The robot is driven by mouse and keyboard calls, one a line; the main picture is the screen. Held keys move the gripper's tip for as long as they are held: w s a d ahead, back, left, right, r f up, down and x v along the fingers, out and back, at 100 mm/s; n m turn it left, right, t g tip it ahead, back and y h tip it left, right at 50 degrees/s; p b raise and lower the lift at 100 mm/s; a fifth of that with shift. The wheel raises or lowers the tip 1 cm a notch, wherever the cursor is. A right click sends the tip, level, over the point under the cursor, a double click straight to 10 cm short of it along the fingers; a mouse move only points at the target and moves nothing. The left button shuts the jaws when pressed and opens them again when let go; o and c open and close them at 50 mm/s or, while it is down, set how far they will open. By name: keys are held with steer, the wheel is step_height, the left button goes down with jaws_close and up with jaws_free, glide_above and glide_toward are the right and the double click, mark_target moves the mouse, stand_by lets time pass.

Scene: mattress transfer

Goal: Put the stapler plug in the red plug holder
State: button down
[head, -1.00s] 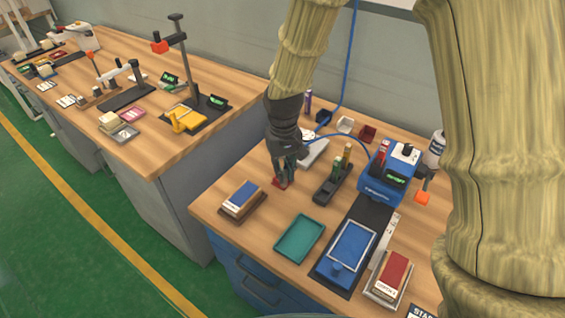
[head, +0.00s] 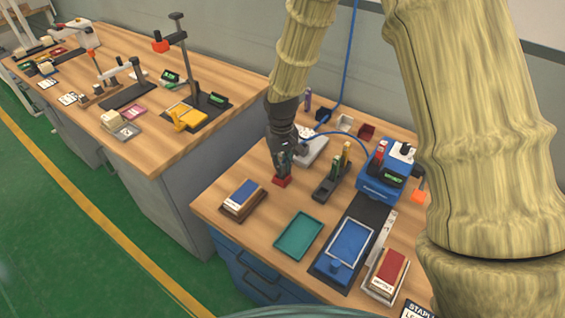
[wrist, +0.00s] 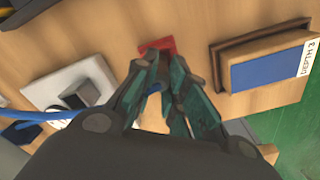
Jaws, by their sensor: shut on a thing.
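The red plug holder (head: 282,182) sits on the near bench, between the wooden block with the blue top and the black rack. It also shows at the top of the wrist view (wrist: 158,45). My gripper (head: 283,164) is directly above the holder, pointing down, close to it. In the wrist view its fingers (wrist: 160,70) are closed around a small piece with a blue part (wrist: 157,88), apparently the stapler plug. The fingers hide most of it. I cannot tell whether the plug touches or enters the holder. A blue cable (wrist: 35,118) runs in from the left.
The blue stapler machine (head: 378,182) and a black rack (head: 325,190) stand to the right. The wooden block (head: 241,197) with the blue top is left and nearer. A teal tray (head: 298,236) lies in front. A grey-white box (head: 313,150) is behind the gripper.

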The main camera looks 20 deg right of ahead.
mark_target(282, 163)
steer(key=shift+f, duration=0.1)
steer(key=c, duration=1.5)
jaws_free()
steer(key=shift+o, duration=0.2)
step_height(282, 163, up, 12)
steer(key=b, duration=0.2)
